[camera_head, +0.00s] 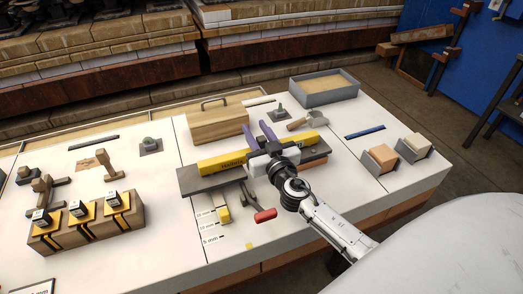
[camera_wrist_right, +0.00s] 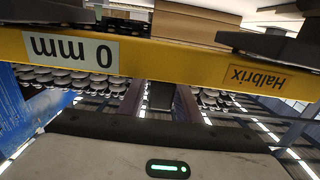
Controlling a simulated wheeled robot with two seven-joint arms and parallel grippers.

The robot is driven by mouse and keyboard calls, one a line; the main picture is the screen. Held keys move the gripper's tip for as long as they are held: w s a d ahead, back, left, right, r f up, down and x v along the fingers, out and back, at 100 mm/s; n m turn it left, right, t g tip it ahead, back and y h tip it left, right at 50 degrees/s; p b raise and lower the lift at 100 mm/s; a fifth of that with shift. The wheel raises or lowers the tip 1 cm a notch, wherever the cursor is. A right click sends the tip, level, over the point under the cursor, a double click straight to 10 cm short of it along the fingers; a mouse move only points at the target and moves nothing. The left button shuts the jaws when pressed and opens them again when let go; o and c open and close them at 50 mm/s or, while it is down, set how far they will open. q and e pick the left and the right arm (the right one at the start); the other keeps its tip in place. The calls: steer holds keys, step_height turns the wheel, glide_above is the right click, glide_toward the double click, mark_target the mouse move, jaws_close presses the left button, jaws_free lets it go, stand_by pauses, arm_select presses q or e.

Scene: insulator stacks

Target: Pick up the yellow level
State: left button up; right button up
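In the right wrist view, the level (camera_wrist_right: 170,62) spans the frame up close, with upside-down "0 mm" and "Halbrix" labels. My right gripper (camera_head: 257,130) is across the level; its two purple fingers point over to the far side and stand apart, with a gap between them. In the wrist view the level hides the finger ends. Contact between gripper and level is unclear. My left gripper is not in view.
A wooden box (camera_head: 216,124) stands behind the level, and a grey tray (camera_head: 324,97) at the back right. Wooden blocks with yellow bands (camera_head: 88,228) stand left. A red-handled tool (camera_head: 265,215) lies in front. Two small block holders (camera_head: 380,158) stand right.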

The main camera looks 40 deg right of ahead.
jaws_close()
steer(key=shift+r, duration=0.1)
